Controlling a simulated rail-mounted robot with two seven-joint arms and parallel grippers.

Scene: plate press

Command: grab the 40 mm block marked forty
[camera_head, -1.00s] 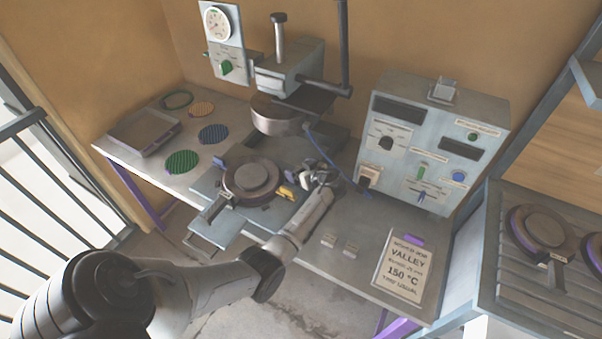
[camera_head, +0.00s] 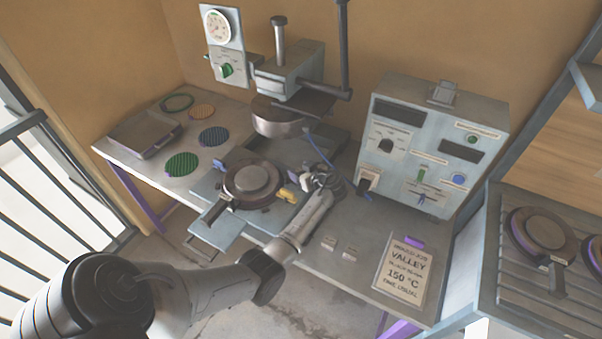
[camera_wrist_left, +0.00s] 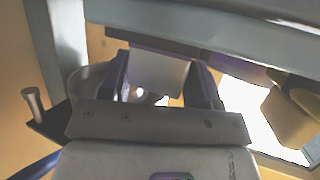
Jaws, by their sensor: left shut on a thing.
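My left gripper (camera_head: 301,180) is beside the right edge of the press plate, with the forearm reaching in from the lower left. In the left wrist view the two dark fingers (camera_wrist_left: 163,85) are shut on a pale grey block (camera_wrist_left: 160,72). No marking can be read on the block's visible face. My right gripper is not in view.
A round dark mould (camera_head: 250,180) with a handle sits left of my gripper, with a yellow piece (camera_head: 286,196) near it. The press (camera_head: 290,75) stands behind. A control box (camera_head: 430,140) stands to the right, and a sign card (camera_head: 404,272) lies in front of it.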

